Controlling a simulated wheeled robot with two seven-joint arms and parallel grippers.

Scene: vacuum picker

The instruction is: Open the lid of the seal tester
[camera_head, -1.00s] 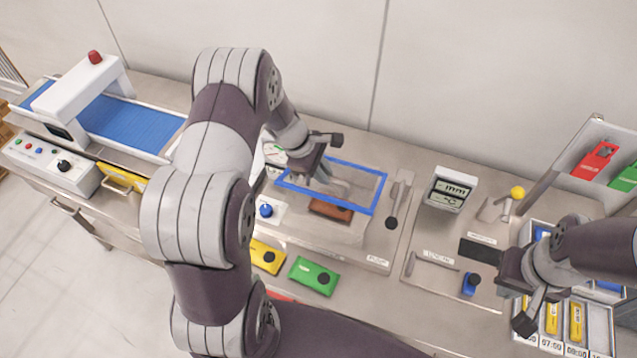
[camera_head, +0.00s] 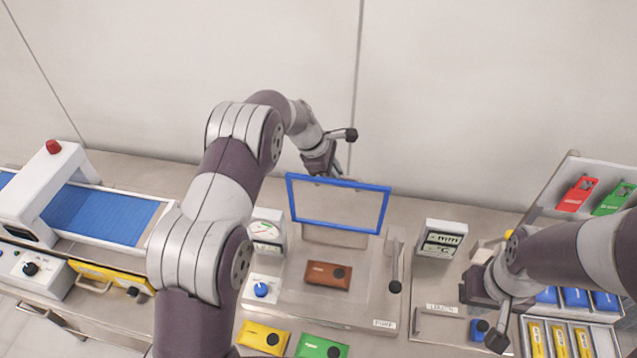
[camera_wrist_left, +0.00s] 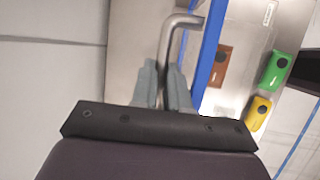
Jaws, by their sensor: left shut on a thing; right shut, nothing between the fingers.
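The seal tester (camera_head: 360,300) stands on the bench in the middle of the head view. Its clear lid with a blue frame (camera_head: 384,212) is raised and stands steeply tilted at the back. A brown packet (camera_head: 329,275) lies inside on the chamber floor. My left gripper (camera_head: 326,165) is behind the lid's top edge and shut on the lid handle, a bent metal bar that shows in the left wrist view (camera_wrist_left: 172,45). My right gripper (camera_head: 487,318) is shut and empty above the right part of the bench.
A gauge (camera_head: 265,232) and a blue knob (camera_head: 261,290) are left of the chamber. A lever (camera_head: 395,270) is on its right. Yellow (camera_head: 262,338) and green (camera_head: 322,346) packets lie in front. A conveyor (camera_head: 110,213) stands at left, a display (camera_head: 441,239) at right.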

